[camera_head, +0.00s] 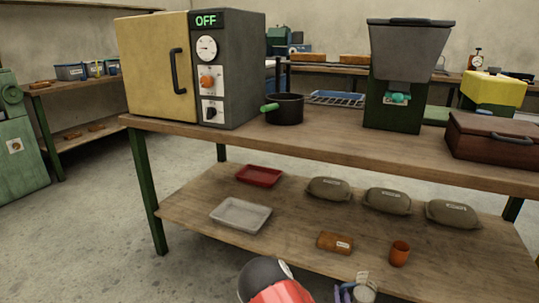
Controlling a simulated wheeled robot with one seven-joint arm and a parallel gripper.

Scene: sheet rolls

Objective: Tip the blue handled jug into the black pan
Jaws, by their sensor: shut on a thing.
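The black pan (287,110) stands upright on the bench top, just right of the oven. Its green handle points left toward the oven, and no contents can be made out inside it. My gripper (353,291) is at the bottom edge of the picture, low in front of the bench and well below and nearer than the pan. It is shut on a small blue thing (343,294), which seems to be the blue handled jug. Most of it is cut off by the frame, so its tilt and contents cannot be told.
A yellow-doored oven (160,65) reading OFF stands left of the pan, and a grey-and-green hopper machine (405,70) stands right. A dark red box (495,137) is farther right. The lower shelf (190,215) holds trays, sacks, a brick and an orange cup (399,254).

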